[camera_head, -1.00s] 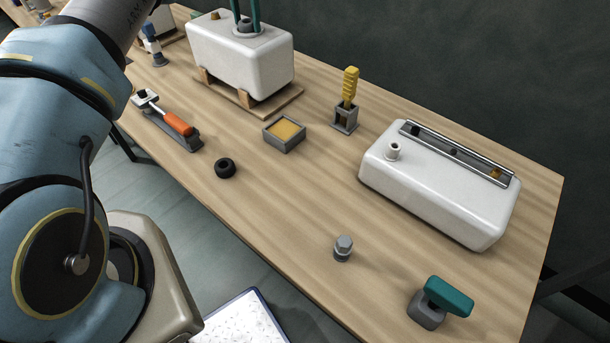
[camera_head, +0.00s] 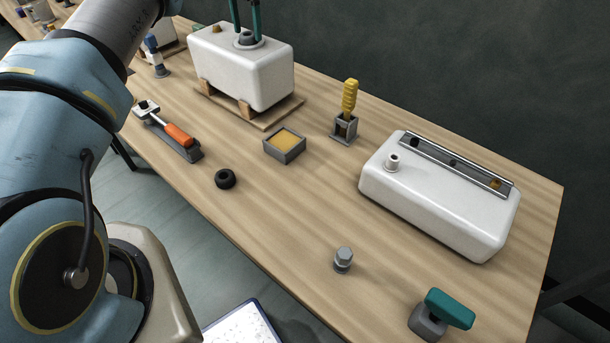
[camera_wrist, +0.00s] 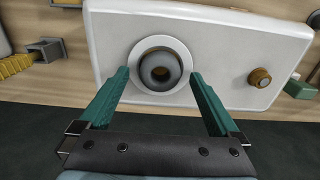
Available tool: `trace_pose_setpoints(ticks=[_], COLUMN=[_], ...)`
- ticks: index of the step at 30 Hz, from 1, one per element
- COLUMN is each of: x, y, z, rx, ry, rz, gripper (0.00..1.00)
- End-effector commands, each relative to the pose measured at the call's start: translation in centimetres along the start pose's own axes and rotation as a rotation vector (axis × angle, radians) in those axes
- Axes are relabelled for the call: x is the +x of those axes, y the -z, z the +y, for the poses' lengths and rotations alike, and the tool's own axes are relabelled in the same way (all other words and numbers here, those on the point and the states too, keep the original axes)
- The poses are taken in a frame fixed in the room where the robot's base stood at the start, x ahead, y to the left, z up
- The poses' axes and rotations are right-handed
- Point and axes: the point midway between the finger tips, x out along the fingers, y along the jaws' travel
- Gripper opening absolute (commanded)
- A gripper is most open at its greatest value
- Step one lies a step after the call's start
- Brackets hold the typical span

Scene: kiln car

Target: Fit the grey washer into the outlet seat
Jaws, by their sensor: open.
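In the head view the washer (camera_head: 246,37) shows at the top of the white tank (camera_head: 240,70), standing a little proud of the collar. How deep it sits I cannot tell. My gripper (camera_wrist: 158,75) is open, its teal fingers on either side of the washer and apart from it. In the head view its fingers (camera_head: 245,25) come down from above over the seat.
The tank rests on a wooden cradle (camera_head: 210,94) and has a brown plug (camera_wrist: 259,77). Nearby are a grey tray (camera_head: 285,147), a yellow-handled tool (camera_head: 350,98), a black ring (camera_head: 225,179) and an orange-handled tool (camera_head: 178,134). A second white tank (camera_head: 430,215) stands at right.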

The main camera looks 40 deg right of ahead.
Motion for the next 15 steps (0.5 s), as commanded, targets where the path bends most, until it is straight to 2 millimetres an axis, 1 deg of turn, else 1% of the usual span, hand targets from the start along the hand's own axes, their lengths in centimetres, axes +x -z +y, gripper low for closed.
trace_pose_setpoints(ticks=[15], x=[-2.0], y=[0.0], z=[0.0], rx=[0.0], ry=[0.001], rz=[0.002], gripper=[0.98])
